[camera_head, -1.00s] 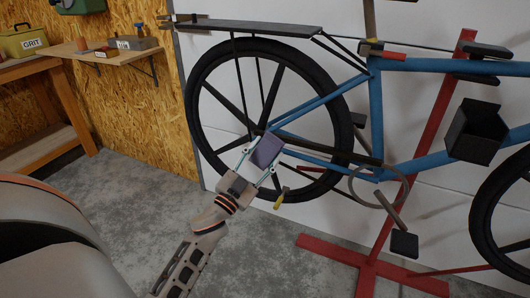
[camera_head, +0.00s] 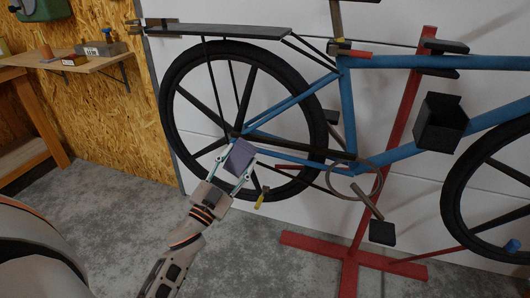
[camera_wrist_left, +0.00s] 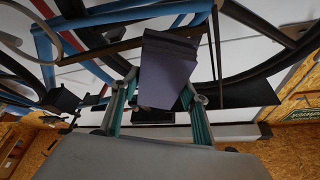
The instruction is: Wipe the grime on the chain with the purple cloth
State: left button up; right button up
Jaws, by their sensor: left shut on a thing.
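The purple cloth (camera_head: 239,155) is a folded pad in my left gripper (camera_head: 236,170), whose two fingers are shut on it. It also shows between the fingers in the left wrist view (camera_wrist_left: 168,72). The cloth is in front of the bicycle's rear wheel, just below the hub. The chain (camera_head: 305,148) shows as a dark strip from the rear hub to the chainring (camera_head: 356,182). Its rear end is near or behind the cloth; whether they touch I cannot tell. Grime is not distinct at this size. My right gripper is out of view.
The blue bicycle (camera_head: 348,110) hangs on a red stand (camera_head: 398,130) before a white wall. A pedal (camera_head: 382,232) and a small yellow-tipped part (camera_head: 262,197) stick out low. A black box (camera_head: 438,122) is on the frame. A wooden shelf (camera_head: 85,62) is at left.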

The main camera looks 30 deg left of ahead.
pick_arm(q)
jog(key=w+a, duration=0.1)
jog(key=w, duration=0.5)
jog(key=shift+w+a+b, duration=0.25)
jog(key=shift+a+b, duration=0.1)
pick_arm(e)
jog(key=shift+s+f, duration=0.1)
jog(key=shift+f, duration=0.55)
pick_arm(q)
jog(key=shift+w+a+f, duration=0.1)
jog(key=shift+w+a, duration=0.1)
jog(key=shift+w, duration=0.75)
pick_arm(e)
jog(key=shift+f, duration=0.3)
pick_arm(q)
jog(key=shift+w+d+r+p, duration=0.1)
jog(key=shift+w+d+p, duration=0.05)
jog(key=shift+d, duration=0.3)
jog(key=shift+w+d+r+p, duration=0.1)
jog(key=shift+w+d+p, duration=0.05)
jog(key=shift+d, duration=0.25)
jog(key=shift+s+a, duration=0.15)
jog(key=shift+a, duration=0.95)
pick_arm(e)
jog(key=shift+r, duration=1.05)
